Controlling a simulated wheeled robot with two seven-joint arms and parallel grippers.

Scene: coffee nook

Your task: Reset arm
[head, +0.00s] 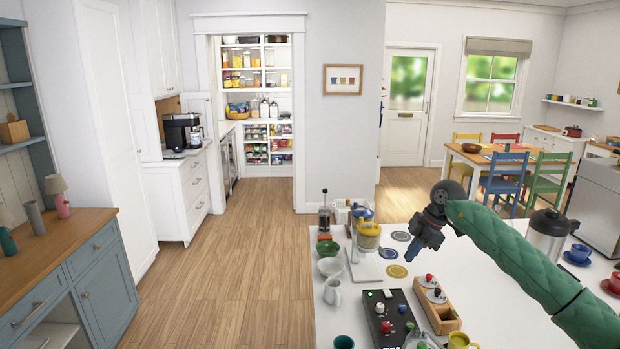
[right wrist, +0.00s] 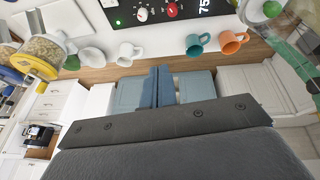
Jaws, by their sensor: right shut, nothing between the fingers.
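My right arm, in a green quilted sleeve, reaches in from the lower right of the head view. Its dark gripper (head: 416,250) is above the white table, near the coasters. In the right wrist view the two blue-grey fingers (right wrist: 165,88) are together with nothing between them. The gripper touches no object that I can see. My left gripper does not show in either view.
The white table (head: 490,265) holds a yellow-topped grinder (head: 368,236), a white mug (head: 332,291), a black control box (head: 392,318), a wooden tray (head: 437,307) and a steel jug (head: 547,232). Open floor (head: 230,270) lies left of the table.

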